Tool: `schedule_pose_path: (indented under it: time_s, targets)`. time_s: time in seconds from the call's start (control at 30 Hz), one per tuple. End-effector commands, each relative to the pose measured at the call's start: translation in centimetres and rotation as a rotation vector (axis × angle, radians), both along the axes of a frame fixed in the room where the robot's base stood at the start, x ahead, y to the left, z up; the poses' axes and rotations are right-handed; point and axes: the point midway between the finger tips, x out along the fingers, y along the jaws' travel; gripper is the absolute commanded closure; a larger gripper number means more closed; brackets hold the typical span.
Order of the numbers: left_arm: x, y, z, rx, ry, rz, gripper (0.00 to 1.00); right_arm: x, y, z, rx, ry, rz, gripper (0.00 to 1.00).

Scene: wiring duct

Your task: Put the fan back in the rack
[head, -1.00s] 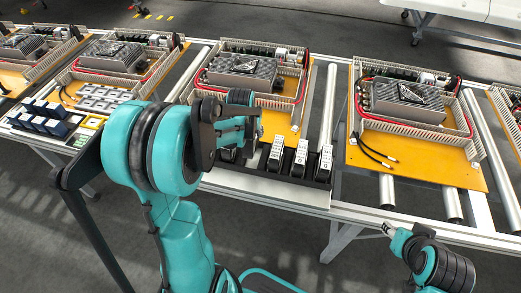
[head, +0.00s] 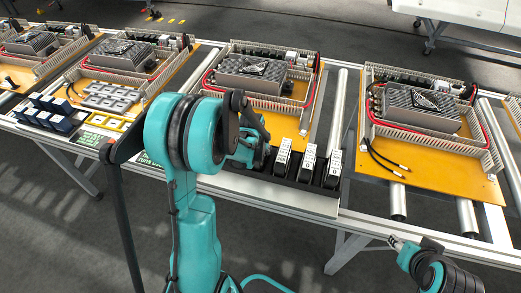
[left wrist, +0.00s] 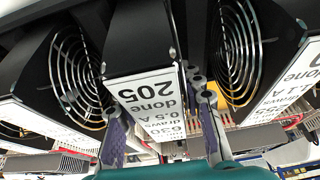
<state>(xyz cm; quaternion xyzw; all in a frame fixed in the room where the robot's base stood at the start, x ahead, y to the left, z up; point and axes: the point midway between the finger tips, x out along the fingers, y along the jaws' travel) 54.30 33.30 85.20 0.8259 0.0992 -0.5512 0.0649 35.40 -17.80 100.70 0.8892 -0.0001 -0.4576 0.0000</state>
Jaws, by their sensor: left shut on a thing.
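My left gripper (head: 252,156) is at the left end of a black rack (head: 262,176) on the front edge of the bench. In the left wrist view it is shut on a black fan with a white label reading 205 (left wrist: 150,95), one finger on each side. The arm hides this fan in the head view. Neighbouring fans with round wire guards show at its left (left wrist: 78,75) and right (left wrist: 240,50). I cannot tell whether the held fan is fully seated. My right gripper (head: 394,242) is in front of the bench, too small to read its opening.
More labelled fans (head: 308,163) stand upright in the rack to the right of my left gripper. Behind is an orange board with a grey power unit (head: 254,78) and red cable. Blue blocks (head: 52,115) sit at the left. Bare rollers (head: 336,125) lie right of the rack.

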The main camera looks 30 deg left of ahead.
Motion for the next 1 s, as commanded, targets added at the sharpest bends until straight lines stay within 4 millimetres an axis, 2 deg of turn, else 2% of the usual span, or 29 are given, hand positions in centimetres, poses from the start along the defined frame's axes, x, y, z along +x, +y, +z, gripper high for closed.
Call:
schedule_pose_path:
  time_s: [0.17,0.2,0.23,0.27,0.57,0.67,0.77,1.0]
  targets:
    - [0.0,0.0,-0.4,0.0,0.0,0.0,1.0,0.0,0.0,-0.5,0.0,0.0,0.0,0.6]
    - [0.0,0.0,-0.3,0.0,0.0,0.0,0.52,0.0,0.0,-0.3,0.0,0.0,0.0,0.6]
    - [0.0,0.0,-0.3,0.0,0.0,0.0,0.44,0.0,0.0,-0.3,0.0,0.0,0.0,0.6]
    - [0.0,0.0,-0.3,0.0,0.0,0.0,0.42,0.0,0.0,-0.3,0.0,0.0,0.0,0.6]
    - [0.0,0.0,-0.2,0.0,0.0,0.0,0.42,0.0,0.0,-0.2,0.0,0.0,0.0,0.6]
    - [-0.1,0.0,0.4,0.0,0.0,0.0,0.42,0.0,0.0,0.3,0.0,0.0,0.0,0.6]
    - [-0.7,-0.2,2.0,0.0,0.0,0.0,0.42,0.0,0.0,0.9,0.0,0.0,0.0,0.6]
    - [-2.7,-0.7,7.1,0.0,0.0,0.0,0.42,0.0,0.0,3.0,0.0,0.0,0.0,0.6]
